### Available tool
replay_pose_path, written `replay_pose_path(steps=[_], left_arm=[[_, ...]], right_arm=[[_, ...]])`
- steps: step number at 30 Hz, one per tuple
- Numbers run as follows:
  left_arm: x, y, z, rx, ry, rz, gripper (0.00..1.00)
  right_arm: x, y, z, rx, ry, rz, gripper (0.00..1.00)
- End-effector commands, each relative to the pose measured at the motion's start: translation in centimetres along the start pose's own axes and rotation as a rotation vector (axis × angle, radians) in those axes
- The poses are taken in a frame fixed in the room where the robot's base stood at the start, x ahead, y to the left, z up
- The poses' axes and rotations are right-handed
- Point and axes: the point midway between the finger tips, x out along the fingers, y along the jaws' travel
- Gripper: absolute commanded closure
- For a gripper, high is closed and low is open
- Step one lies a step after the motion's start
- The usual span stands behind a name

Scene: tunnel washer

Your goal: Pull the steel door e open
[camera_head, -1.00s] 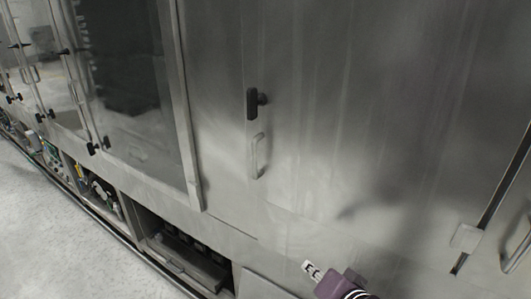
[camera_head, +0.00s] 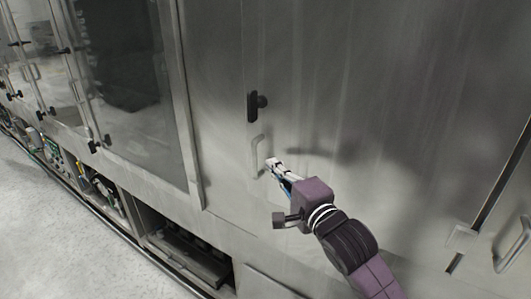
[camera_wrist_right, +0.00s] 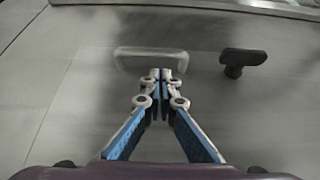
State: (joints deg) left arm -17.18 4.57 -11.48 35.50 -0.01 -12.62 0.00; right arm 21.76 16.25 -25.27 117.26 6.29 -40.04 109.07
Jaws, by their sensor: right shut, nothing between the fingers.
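The steel door (camera_head: 350,90) is a large brushed panel that stands closed in the head view. It has a black knob latch (camera_head: 254,105) and, below it, a pale bar handle (camera_head: 257,155). My right gripper (camera_head: 271,163) is just right of the lower part of the handle, its fingers shut and empty. In the right wrist view the shut fingertips (camera_wrist_right: 161,74) overlap the lower edge of the handle (camera_wrist_right: 150,52); I cannot tell whether they touch it. The black latch (camera_wrist_right: 242,60) shows to the right there. My left gripper is not in view.
A glazed door (camera_head: 125,80) with a metal frame is on the left. An open bay (camera_head: 185,250) with machinery lies below it. Another handle (camera_head: 513,243) and a dark slot are at the right edge. Pale floor (camera_head: 50,230) is free at lower left.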

Motion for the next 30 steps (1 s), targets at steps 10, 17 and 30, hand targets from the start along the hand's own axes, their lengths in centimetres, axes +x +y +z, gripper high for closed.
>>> replay_pose_path(steps=[10, 17, 30], left_arm=[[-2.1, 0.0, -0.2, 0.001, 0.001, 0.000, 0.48], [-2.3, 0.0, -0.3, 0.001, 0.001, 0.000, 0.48], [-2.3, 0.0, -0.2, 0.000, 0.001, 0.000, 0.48]], right_arm=[[4.3, -0.2, 0.0, -0.001, 0.002, 0.001, 1.00], [5.2, 0.0, 0.0, 0.000, 0.001, 0.001, 1.00], [4.9, 0.0, 0.4, -0.001, -0.009, 0.000, 1.00]])
